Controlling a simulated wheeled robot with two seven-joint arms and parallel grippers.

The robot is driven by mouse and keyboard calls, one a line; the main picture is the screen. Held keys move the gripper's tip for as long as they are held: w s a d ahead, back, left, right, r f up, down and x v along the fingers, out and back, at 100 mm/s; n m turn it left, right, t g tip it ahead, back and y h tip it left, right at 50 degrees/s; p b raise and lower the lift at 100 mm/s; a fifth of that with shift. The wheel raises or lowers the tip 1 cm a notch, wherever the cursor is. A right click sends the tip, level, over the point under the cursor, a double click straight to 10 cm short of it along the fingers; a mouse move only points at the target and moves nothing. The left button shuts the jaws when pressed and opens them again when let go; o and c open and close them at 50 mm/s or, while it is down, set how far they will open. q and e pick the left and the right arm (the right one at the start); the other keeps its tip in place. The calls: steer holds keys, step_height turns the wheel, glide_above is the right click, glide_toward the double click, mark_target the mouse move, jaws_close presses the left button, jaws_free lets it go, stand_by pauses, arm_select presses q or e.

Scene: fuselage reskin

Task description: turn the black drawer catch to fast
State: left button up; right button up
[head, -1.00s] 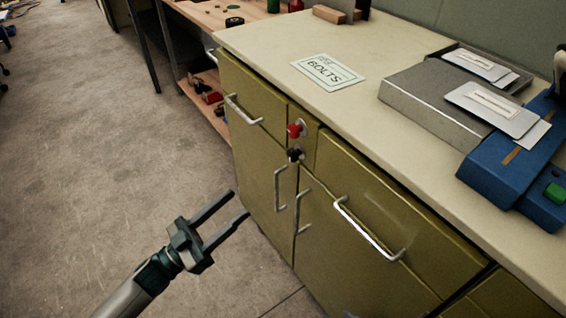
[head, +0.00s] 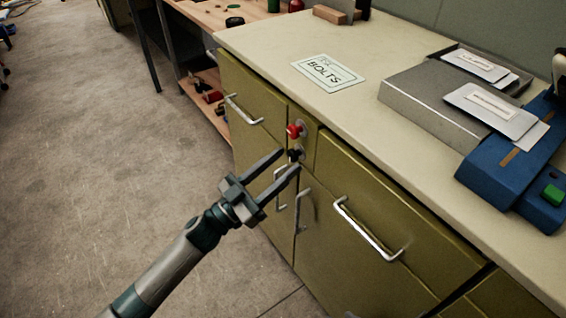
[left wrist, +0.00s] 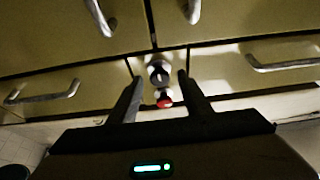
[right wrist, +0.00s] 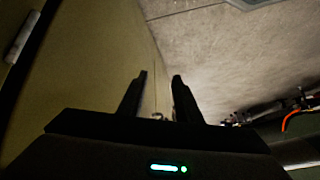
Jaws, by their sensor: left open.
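The black drawer catch (head: 296,154) is a small knob on the front of the olive cabinet, just below a red knob (head: 294,131). My left gripper (head: 290,161) is open, with its fingertips close to the black catch in the head view. In the left wrist view, the dark catch (left wrist: 158,72) lies between the open fingers, with the red knob (left wrist: 165,99) near it. I cannot tell whether the fingers touch the catch. My right gripper (right wrist: 160,78) shows only in its own wrist view, with its fingers apart and nothing between them.
The cabinet has metal drawer handles (head: 367,230) and door handles (head: 301,209) near the catch. On the worktop lie a BOLTS card (head: 328,72), a grey metal box (head: 420,105) and a blue tool (head: 500,170). The floor (head: 100,170) at left is clear.

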arm_select(q)
steer(key=shift+w+d+r, duration=0.15)
steer(key=shift+w+d, duration=0.05)
steer(key=shift+d, duration=0.1)
steer(key=c, duration=1)
